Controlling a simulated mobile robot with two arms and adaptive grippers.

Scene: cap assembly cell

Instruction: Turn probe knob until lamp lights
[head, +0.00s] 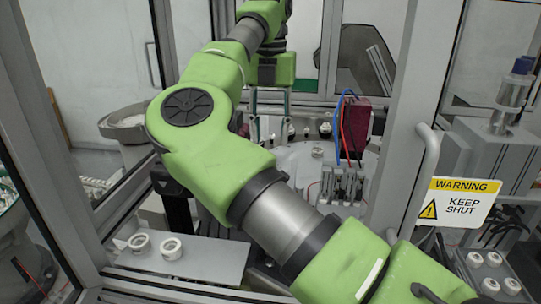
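My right arm reaches in from the lower right through the open cell front. Its gripper (270,116) is at the back of the round table (300,160), pointing down. Its two thin fingers stand apart, and I see nothing clearly held between them. A dark red box (355,124) with blue and red wires stands on a metal fixture (343,182) to the right of the gripper, apart from it. I cannot make out the probe knob or a lamp for certain; they may be too small or hidden behind my arm. My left gripper is not in view.
A grey plate (215,258) at the front left carries two white rings (171,249). A feeder bowl (125,122) is at the left. A door frame with a "KEEP SHUT" sign (457,201) stands close to my arm on the right. White caps (488,286) sit at the lower right.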

